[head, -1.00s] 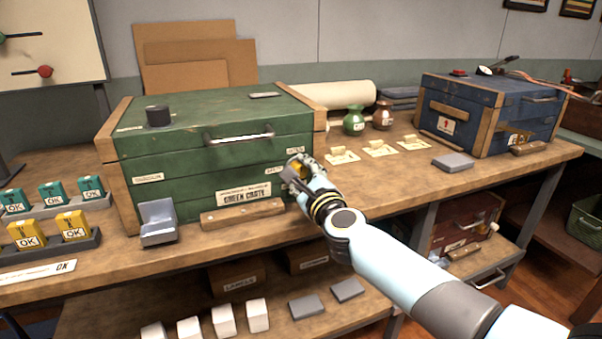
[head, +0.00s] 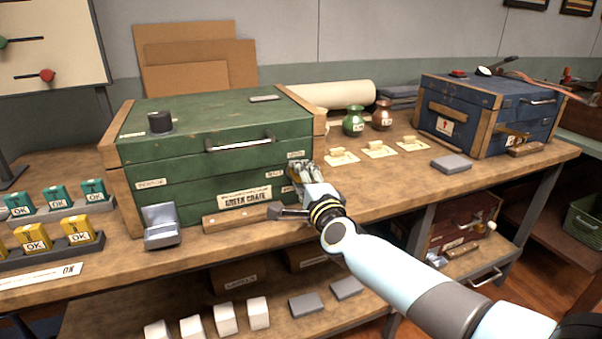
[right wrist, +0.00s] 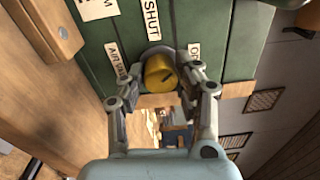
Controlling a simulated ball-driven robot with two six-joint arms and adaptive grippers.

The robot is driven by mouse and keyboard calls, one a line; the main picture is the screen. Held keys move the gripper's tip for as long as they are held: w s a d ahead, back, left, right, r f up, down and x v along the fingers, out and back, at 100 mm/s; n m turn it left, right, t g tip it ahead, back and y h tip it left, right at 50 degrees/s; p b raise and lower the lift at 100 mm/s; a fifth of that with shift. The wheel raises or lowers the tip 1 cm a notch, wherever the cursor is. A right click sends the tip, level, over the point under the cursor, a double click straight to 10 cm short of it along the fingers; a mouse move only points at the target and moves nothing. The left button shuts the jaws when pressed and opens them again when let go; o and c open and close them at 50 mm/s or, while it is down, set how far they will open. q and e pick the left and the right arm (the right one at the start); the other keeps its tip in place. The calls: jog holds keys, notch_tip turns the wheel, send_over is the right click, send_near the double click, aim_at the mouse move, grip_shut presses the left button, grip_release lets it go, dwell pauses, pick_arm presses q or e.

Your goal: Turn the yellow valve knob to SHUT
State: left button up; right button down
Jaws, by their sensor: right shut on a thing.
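The yellow valve knob (right wrist: 158,74) sits on the front of the green crate (head: 190,165), on a grey round base. In the right wrist view a SHUT label (right wrist: 151,18) is above the knob. Other labels are to its left and right, the right one partly hidden. A dark mark shows on the knob's face; I cannot tell which label it points to. My right gripper (right wrist: 162,82) is shut on the knob, with one finger on each side. In the head view my right gripper (head: 302,180) is at the crate's right front and hides the knob. My left gripper is not in view.
A wooden strip (head: 240,215) and a grey block (head: 161,226) are in front of the crate. Teal and yellow OK blocks (head: 79,231) stand left. A blue crate (head: 490,112) stands right, with several tagged pieces between. The bench front near my right arm is mostly clear.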

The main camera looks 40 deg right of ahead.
jog(key=n+p, duration=0.2)
jog(key=n, duration=0.3)
jog(key=shift+n, duration=0.3)
jog(key=shift+n+p, duration=0.9)
jog(key=shift+n, duration=1.5)
jog(key=shift+f+y, duration=0.1)
jog(key=shift+y, duration=0.3)
jog(key=c, duration=1)
grip_release()
jog(key=shift+o, duration=0.3)
jog(key=v, duration=1.2)
